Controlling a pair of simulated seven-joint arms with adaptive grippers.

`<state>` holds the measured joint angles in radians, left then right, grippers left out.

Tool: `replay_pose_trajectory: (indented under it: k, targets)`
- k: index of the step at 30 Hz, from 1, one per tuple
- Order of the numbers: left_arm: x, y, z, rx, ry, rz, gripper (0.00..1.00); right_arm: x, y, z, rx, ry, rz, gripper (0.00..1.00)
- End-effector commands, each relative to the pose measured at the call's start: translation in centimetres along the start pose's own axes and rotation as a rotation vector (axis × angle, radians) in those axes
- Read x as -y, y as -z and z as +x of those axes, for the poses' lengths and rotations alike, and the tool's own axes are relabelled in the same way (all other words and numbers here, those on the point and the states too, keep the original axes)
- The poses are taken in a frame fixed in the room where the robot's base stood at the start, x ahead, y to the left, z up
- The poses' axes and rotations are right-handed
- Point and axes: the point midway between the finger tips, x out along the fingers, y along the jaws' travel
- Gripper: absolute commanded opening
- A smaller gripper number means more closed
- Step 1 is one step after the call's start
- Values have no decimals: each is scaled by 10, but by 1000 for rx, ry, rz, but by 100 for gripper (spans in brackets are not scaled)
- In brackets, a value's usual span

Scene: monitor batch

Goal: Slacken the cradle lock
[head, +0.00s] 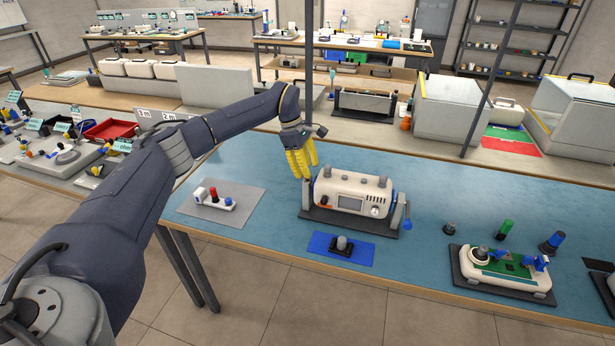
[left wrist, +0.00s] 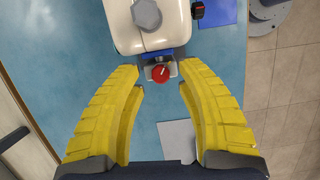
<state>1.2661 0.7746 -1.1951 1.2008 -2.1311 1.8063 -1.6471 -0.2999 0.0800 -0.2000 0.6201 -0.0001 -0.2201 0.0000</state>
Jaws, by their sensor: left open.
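The white monitor (head: 350,203) with a small screen sits in a dark cradle (head: 345,222) with upright side posts, on the blue bench top. A red round knob (left wrist: 160,73) sits on a grey bracket at the monitor's end in the left wrist view; it looks like the cradle lock. In the head view my gripper hides it. My left gripper (head: 305,170) has yellow fingers and hangs at the monitor's left end. In the left wrist view the open fingers (left wrist: 161,80) stand either side of the knob, with gaps. My right gripper is not in view.
A grey mat (head: 240,210) with a small white block and coloured caps lies left. A blue mat (head: 322,241) with a dark-grey knob lies in front. A green board unit (head: 505,265) and loose knobs are further right.

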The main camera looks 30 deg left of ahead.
Motion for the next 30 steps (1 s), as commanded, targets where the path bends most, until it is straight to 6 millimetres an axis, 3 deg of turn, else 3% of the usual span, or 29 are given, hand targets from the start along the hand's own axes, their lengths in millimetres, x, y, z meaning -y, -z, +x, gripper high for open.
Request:
replay_pose_trajectory:
  k: [30]
  targets:
    - [0,7,24,0,0,0,36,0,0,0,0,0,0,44]
